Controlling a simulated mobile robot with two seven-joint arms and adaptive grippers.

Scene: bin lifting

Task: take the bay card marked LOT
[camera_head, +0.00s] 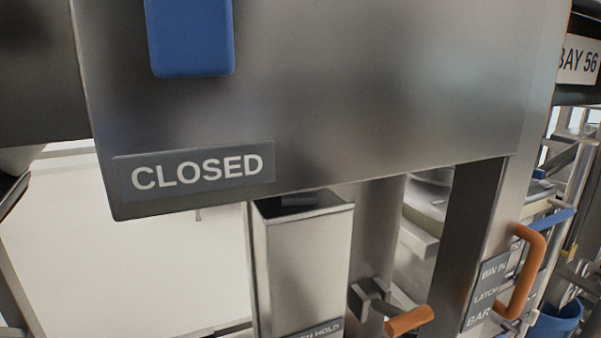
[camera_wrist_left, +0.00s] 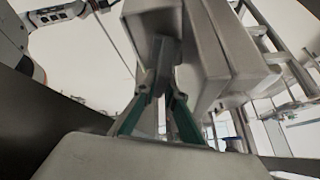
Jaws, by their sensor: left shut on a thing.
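In the left wrist view my left gripper (camera_wrist_left: 160,92) has its green-edged fingers closed together on a narrow grey piece (camera_wrist_left: 163,62). This piece stands up in front of the open mouth of a pale grey box-like housing. I cannot tell what the piece is, and I see no writing on it. No card with a readable LOT mark shows in either view. A sign reading BAY 56 (camera_head: 580,60), cut off on its left, is at the top right of the head view. My right gripper is not in view.
A large metal panel (camera_head: 330,90) with a CLOSED label (camera_head: 195,172) and a blue block (camera_head: 190,38) fills much of the head view. Below it are a metal box (camera_head: 305,265) and an orange-ended lever (camera_head: 409,321). An orange handle (camera_head: 523,275) and blue bin (camera_head: 558,322) are right.

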